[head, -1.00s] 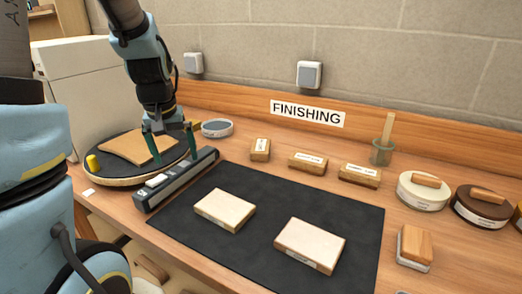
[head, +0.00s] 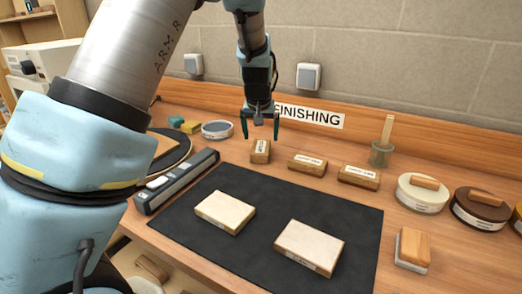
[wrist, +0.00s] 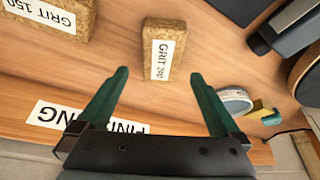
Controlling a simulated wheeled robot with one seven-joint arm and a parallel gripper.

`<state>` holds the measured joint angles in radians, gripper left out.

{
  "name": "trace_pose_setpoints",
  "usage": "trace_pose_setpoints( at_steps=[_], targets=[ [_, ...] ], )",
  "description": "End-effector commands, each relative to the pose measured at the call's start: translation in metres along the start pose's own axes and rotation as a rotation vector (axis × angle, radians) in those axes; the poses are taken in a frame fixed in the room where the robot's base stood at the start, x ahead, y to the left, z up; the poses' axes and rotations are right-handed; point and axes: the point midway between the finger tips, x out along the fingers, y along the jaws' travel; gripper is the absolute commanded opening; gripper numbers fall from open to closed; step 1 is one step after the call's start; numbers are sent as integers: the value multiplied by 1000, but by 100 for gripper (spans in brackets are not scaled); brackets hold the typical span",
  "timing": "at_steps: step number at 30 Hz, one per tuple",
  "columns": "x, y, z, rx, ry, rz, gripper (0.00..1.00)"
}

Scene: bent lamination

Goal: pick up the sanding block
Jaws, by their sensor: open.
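A small cork-brown block (head: 260,152) with a white grit label lies on the wooden bench near the back wall. In the wrist view this block (wrist: 161,50) shows a label that seems to read GRIT 240. Two similar labelled blocks lie to its right in the head view, a middle one (head: 307,165) and a right one (head: 359,177). The middle one shows in the wrist view (wrist: 50,18) with a GRIT 150 label. My gripper (head: 260,137) is open and empty, fingers pointing down above the first block. In the wrist view, the open fingers (wrist: 160,73) straddle its line, apart from it.
A black mat (head: 190,237) holds two pale wood blocks. A grey-black bar tool (head: 178,182) lies left of the mat. A glass cup (head: 381,155) with a stick, round tins (head: 422,194) and a wood-topped block (head: 414,245) stand right. The wall is close behind.

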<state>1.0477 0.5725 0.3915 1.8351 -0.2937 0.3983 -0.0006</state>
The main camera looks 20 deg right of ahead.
Motion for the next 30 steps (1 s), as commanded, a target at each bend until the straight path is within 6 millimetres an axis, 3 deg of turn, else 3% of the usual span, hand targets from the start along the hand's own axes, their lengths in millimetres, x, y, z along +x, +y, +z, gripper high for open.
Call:
trace_pose_setpoints(
  at_steps=[7, 15, 24, 30],
  targets=[
    [17, -2, 1, -2, -3, -1, 100],
    [53, -2, 4, -1, -2, -1, 100],
    [59, -2, 4, -1, 0, 0, 100],
    [59, -2, 4, -1, 0, 0, 80]
  ],
)
